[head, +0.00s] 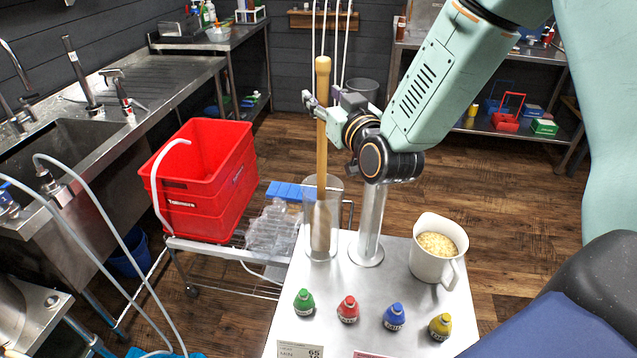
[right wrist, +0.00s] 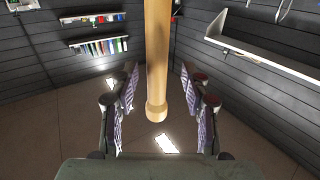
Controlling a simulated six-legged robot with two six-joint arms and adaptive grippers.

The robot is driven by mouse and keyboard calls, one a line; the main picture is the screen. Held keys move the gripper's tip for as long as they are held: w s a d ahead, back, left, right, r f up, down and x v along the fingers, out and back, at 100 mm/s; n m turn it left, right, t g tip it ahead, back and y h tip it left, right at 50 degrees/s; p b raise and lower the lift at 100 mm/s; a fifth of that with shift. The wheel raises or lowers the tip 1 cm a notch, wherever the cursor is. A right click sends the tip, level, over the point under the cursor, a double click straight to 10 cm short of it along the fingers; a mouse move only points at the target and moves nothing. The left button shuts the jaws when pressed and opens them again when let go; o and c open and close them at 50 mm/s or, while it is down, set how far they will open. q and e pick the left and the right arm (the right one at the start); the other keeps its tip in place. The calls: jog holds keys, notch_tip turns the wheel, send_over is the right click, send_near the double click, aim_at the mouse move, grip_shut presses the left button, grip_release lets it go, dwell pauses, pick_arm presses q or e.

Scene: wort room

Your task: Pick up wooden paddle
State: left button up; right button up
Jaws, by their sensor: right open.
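The wooden paddle (head: 322,130) stands upright in a tall clear jug (head: 322,225) on the metal table in the head view. Its lower part is inside the jug and its knobbed handle end is at the top. My right gripper (head: 325,105) is at the upper shaft. In the right wrist view the paddle (right wrist: 158,60) hangs down the middle of the picture, and the jaws of my right gripper (right wrist: 160,108) are open on either side of it, with gaps visible on both sides. My left gripper is not in view.
On the metal table (head: 385,285) are a white pitcher (head: 437,250) of grain and several small coloured bottles along the front. A metal post (head: 370,225) stands right of the jug. A red crate (head: 205,180) sits on a low cart to the left, beside the steel sink counter (head: 150,75).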

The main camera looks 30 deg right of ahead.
jog(key=shift+w+d+r, duration=0.15)
jog(key=shift+w, duration=0.55)
jog(key=shift+w+d, duration=0.2)
jog(key=shift+d, duration=0.05)
jog(key=shift+w+a, duration=0.2)
jog(key=shift+a, duration=0.1)
jog(key=c, duration=0.4)
jog(key=shift+s+d, duration=0.25)
jog(key=c, duration=0.6)
jog(key=shift+w+a, duration=0.1)
jog(key=shift+w, duration=0.05)
jog(key=shift+a, duration=0.1)
